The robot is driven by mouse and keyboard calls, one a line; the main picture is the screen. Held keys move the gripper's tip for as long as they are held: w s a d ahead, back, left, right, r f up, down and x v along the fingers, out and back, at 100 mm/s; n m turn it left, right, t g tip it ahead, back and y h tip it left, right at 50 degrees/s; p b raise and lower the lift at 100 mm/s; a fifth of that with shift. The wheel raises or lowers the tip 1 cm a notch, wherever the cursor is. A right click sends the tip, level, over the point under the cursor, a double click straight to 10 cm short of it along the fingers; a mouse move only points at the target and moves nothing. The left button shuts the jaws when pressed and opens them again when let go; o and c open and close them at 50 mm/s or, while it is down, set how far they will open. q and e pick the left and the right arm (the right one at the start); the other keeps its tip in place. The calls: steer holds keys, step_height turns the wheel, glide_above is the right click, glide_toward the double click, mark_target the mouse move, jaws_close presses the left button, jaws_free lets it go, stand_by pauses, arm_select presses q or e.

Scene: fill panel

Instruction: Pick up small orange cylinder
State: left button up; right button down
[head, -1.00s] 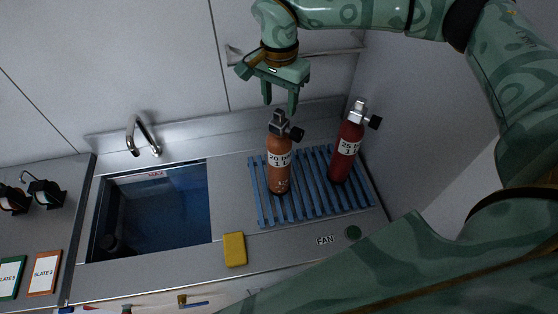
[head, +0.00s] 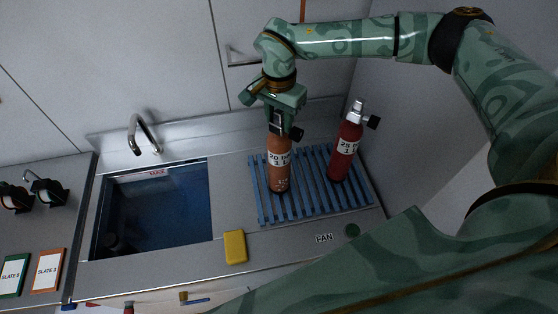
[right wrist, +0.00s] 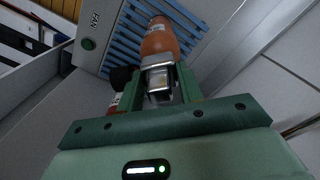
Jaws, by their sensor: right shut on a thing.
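The small orange cylinder (head: 279,165) stands upright on the blue slatted rack (head: 262,215), with a label and a metal valve with a black knob on top. My right gripper (head: 281,122) has come down over it from above and is shut on its valve. In the right wrist view the two green fingers (right wrist: 156,92) are on either side of the metal valve, with the orange body (right wrist: 160,40) beyond. My left gripper is not in view.
A red cylinder (head: 346,145) stands close by on the rack's right side. A sink (head: 152,212) with a tap (head: 144,133) lies to the left. A yellow sponge-like block (head: 235,247) lies in front. A wall rises behind, with a handle (head: 240,56).

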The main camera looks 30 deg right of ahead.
mark_target(278, 110)
steer(key=shift+w+r, duration=0.15)
steer(key=shift+r, duration=0.1)
steer(key=shift+r+b, duration=0.45)
steer(key=shift+r, duration=0.8)
steer(key=s+a+r+b, duration=0.1)
steer(key=s+a+r, duration=0.1)
steer(key=s+r, duration=0.3)
steer(key=s+a+r+b, duration=0.2)
steer(key=s+r, duration=0.3)
steer(key=s, duration=0.3)
steer(key=shift+s+a+r, duration=0.15)
steer(key=shift+s+a, duration=0.05)
steer(key=shift+a, duration=0.1)
